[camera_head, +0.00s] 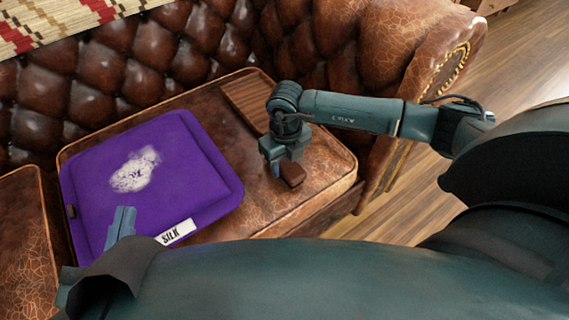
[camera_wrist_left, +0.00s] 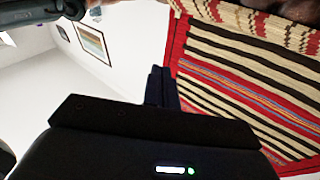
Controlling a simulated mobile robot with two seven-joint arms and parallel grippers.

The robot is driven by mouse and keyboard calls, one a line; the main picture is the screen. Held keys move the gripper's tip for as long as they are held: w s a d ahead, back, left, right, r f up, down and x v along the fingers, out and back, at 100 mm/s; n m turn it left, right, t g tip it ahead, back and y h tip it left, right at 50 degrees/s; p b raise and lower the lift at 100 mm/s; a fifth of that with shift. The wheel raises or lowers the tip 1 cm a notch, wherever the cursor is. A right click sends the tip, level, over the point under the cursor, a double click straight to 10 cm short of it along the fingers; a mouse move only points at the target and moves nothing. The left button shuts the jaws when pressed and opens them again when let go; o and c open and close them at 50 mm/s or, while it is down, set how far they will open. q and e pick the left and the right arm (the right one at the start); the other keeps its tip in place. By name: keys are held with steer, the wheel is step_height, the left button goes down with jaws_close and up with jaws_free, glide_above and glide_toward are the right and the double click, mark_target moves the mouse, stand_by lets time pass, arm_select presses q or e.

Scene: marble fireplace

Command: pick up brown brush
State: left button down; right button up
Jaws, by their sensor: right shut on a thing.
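The brown brush (camera_head: 292,174) is a small dark brown block at the right end of the leather sofa seat. My right gripper (camera_head: 279,165) points down over the seat and is shut on the brush. The gripper hides part of the brush, and I cannot tell whether it still touches the seat. My left gripper (camera_head: 122,222) is over the front edge of the purple cushion, away from the brush. Its fingers show close together and empty in the left wrist view (camera_wrist_left: 161,88).
The purple cushion (camera_head: 200,165) has a white powdery patch (camera_head: 135,170) and a "SILK" label (camera_head: 175,232). A slatted brown board (camera_head: 247,103) lies behind my right gripper. The tufted backrest (camera_head: 190,50) and armrest (camera_head: 400,45) bound the seat. Wooden floor is open at right.

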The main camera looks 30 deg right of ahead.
mark_target(285, 161)
steer(key=shift+c, duration=0.9)
steer(key=shift+r, duration=0.1)
step_height(285, 161, up, 10)
steer(key=p, duration=0.3)
steer(key=o, duration=0.4)
steer(key=shift+c, duration=1.3)
